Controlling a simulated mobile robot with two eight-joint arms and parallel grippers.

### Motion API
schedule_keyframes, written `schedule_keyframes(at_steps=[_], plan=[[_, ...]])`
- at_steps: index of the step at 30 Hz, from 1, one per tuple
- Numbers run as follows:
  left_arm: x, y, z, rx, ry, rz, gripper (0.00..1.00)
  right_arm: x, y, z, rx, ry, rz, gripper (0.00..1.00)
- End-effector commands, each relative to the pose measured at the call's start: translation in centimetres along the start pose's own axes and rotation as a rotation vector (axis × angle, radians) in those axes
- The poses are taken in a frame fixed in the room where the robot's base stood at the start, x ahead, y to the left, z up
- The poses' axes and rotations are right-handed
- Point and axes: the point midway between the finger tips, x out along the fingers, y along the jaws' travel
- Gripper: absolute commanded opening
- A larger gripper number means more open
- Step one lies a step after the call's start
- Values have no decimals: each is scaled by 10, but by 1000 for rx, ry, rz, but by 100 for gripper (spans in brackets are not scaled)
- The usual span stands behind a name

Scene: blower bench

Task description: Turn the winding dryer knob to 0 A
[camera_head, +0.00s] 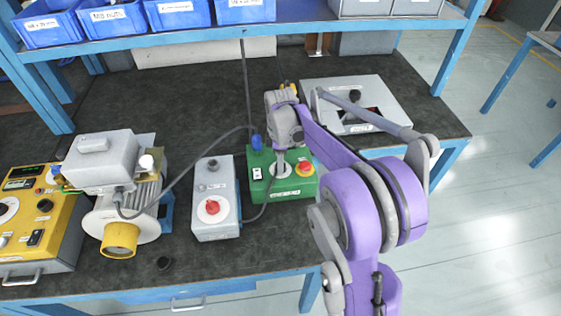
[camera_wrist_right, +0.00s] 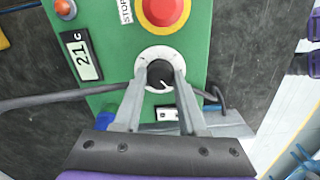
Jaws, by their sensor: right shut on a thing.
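The winding dryer appears to be the green box (camera_head: 263,189) on the bench, though its label is too small to read. It has a red stop button on a yellow base (camera_head: 305,168), also seen in the wrist view (camera_wrist_right: 163,8), and a small display (camera_wrist_right: 82,56) reading 21 C. Its black knob (camera_wrist_right: 159,74) sits on a white round dial. My right gripper (camera_wrist_right: 158,84) is shut on the knob, one finger on each side. The knob's white pointer line faces lower right in the wrist view. The dial marks are too small to read. My left gripper is out of view.
A grey box with a red switch (camera_head: 215,205) stands left of the green box. A blower motor (camera_head: 128,195) and a yellow control box (camera_head: 40,240) stand further left. A grey panel box (camera_head: 385,92) lies behind right. Cables run close by the green box.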

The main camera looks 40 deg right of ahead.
Motion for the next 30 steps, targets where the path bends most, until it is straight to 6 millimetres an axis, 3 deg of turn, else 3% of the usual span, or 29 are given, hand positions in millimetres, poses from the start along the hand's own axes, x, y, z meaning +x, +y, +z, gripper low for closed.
schedule_keyframes(at_steps=[12,28,29,30], plan=[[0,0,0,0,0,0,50,-1,1,0,-179,0,2,0],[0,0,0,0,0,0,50,-1,1,0,-202,0,2,0],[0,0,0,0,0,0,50,-1,1,0,-201,0,2,44],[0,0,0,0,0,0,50,-1,1,0,-201,0,2,51]])
